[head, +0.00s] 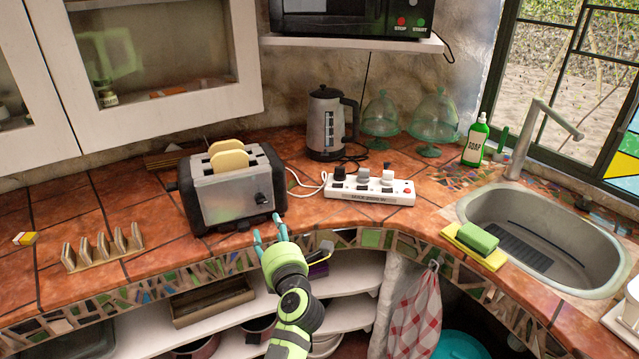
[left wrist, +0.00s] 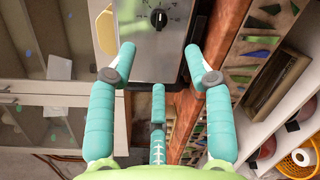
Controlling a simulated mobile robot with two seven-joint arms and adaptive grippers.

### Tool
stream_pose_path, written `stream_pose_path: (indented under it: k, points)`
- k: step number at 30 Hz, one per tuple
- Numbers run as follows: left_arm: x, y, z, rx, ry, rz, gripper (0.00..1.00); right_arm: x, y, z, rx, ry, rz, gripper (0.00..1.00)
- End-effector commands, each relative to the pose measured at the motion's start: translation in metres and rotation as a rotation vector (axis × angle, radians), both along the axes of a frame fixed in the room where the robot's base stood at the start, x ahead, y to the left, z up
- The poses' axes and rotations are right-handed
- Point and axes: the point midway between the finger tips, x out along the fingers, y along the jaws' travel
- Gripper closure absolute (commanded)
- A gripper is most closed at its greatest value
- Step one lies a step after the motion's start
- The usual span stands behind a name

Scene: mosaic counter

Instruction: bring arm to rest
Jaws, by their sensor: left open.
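My left gripper (head: 268,230) is open and empty in front of the counter's front edge, just below and right of the toaster. Its teal fingers also show spread apart in the left wrist view (left wrist: 157,75). The silver and black toaster (head: 230,188) stands on the counter with two slices of bread (head: 229,156) in its top slots. In the left wrist view the toaster front (left wrist: 150,35) with its dark knob lies beyond the fingertips. I cannot tell from these frames whether a finger touches the toaster. My right gripper is not in view.
A power strip (head: 368,189), a kettle (head: 326,125) and a toast rack (head: 103,248) stand on the tiled counter (head: 60,215). A sink (head: 545,235) with a sponge (head: 477,238) is at the right. Open shelves (head: 345,285) lie below the counter, beside a hanging checked towel (head: 414,315).

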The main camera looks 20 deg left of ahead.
Motion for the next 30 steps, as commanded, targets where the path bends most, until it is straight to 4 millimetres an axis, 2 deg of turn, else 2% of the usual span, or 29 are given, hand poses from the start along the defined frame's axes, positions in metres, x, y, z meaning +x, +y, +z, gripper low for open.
stream_pose_path:
  k: [4,7,8,11,12,14,18,20,21,23,24,26,27,29,30]
  points:
    - [0.000,-0.002,-0.009,0.052,0.027,-0.015,0.49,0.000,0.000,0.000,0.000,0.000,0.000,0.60]
    - [-0.002,-0.012,-0.040,0.213,0.113,-0.071,0.49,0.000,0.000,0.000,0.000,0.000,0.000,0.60]
    - [-0.003,-0.017,-0.053,0.285,0.153,-0.101,0.49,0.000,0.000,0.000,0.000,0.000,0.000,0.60]
    - [-0.014,-0.043,-0.118,0.569,0.317,-0.261,0.49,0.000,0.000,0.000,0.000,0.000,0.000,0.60]
    - [-0.021,-0.055,-0.146,0.673,0.382,-0.335,0.49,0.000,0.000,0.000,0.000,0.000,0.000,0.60]
    - [-0.035,-0.070,-0.186,0.812,0.471,-0.446,0.49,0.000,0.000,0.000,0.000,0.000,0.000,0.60]
    - [-0.085,-0.097,-0.278,1.066,0.659,-0.711,0.49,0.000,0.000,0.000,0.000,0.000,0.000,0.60]
    - [-0.112,-0.104,-0.315,1.154,0.732,-0.824,0.49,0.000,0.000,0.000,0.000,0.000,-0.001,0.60]
    - [-0.131,-0.108,-0.338,1.208,0.780,-0.900,0.49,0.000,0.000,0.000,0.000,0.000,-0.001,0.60]
    - [-0.163,-0.112,-0.372,1.284,0.847,-1.017,0.49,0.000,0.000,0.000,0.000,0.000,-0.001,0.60]
    - [-0.186,-0.113,-0.393,1.329,0.891,-1.096,0.49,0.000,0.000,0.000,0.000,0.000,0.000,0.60]
    - [-0.222,-0.112,-0.422,1.393,0.954,-1.213,0.49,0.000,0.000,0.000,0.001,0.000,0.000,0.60]
    - [-0.247,-0.110,-0.440,1.430,0.997,-1.293,0.49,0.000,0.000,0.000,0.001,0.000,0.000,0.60]
    - [-0.286,-0.106,-0.464,1.483,1.054,-1.413,0.49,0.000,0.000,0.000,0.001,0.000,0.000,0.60]
    - [-0.313,-0.102,-0.478,1.515,1.093,-1.495,0.49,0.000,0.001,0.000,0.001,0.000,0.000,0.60]
